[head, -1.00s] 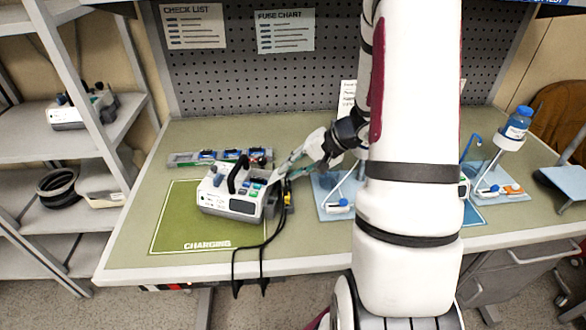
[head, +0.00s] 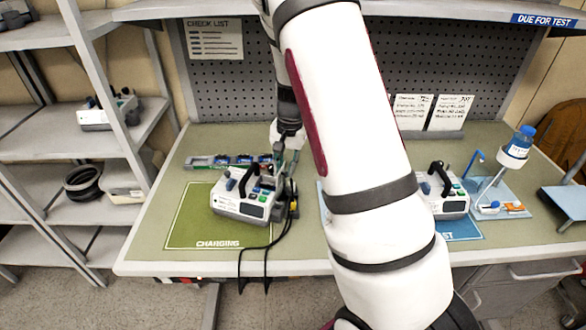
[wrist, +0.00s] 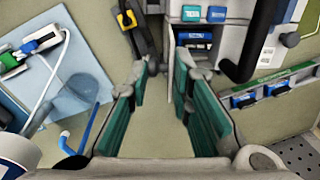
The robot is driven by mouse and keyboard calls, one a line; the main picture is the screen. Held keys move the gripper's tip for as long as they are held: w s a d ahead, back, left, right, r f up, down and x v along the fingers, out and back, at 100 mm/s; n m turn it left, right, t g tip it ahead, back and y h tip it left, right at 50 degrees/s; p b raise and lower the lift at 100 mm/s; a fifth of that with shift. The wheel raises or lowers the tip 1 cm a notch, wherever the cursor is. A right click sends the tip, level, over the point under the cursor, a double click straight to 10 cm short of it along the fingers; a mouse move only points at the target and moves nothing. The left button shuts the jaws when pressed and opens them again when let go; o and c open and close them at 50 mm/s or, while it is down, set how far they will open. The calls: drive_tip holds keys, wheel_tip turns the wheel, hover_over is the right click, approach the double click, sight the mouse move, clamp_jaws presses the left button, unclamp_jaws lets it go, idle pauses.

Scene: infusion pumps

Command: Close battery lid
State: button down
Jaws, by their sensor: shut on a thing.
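The grey and white infusion pump (head: 238,207) stands on the green charging mat (head: 190,225), its black handle up. In the wrist view its side (wrist: 224,40) is at the top, with a blue-labelled opening and blue parts inside. My gripper (head: 279,168) is at the pump's back right. In the wrist view my gripper (wrist: 165,64) has its green-padded fingers close together at the tips, right beside the pump's open side. It is shut on a thin part there, which looks like the battery lid. The lid is mostly hidden between the fingertips.
Black cables with yellow plugs (head: 292,208) hang at the pump's right. A battery tray (head: 205,162) lies behind the mat. A second pump (head: 446,203) stands on the blue test mat (head: 462,232) at the right. My arm hides the table's middle.

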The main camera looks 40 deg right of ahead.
drive_tip(key=w+g+h+b, duration=0.1)
drive_tip(key=w+a+g+h+b, duration=0.1)
drive_tip(key=g+b, duration=0.1)
drive_tip(key=w+a+g+h+b, duration=0.1)
drive_tip(key=g, duration=0.1)
drive_tip(key=shift+w+a+f+h+b, duration=0.25)
drive_tip(key=shift+w+h+b, duration=0.05)
drive_tip(key=shift+w+h, duration=0.1)
drive_tip(key=shift+w+a+g+h+b, duration=0.25)
drive_tip(key=shift+g+h+b, duration=0.15)
drive_tip(key=shift+g+b, duration=0.35)
drive_tip(key=shift+s, duration=0.1)
drive_tip(key=c, duration=1.5)
unclamp_jaws()
drive_tip(key=v, duration=1.2)
drive_tip(key=shift+a, duration=0.15)
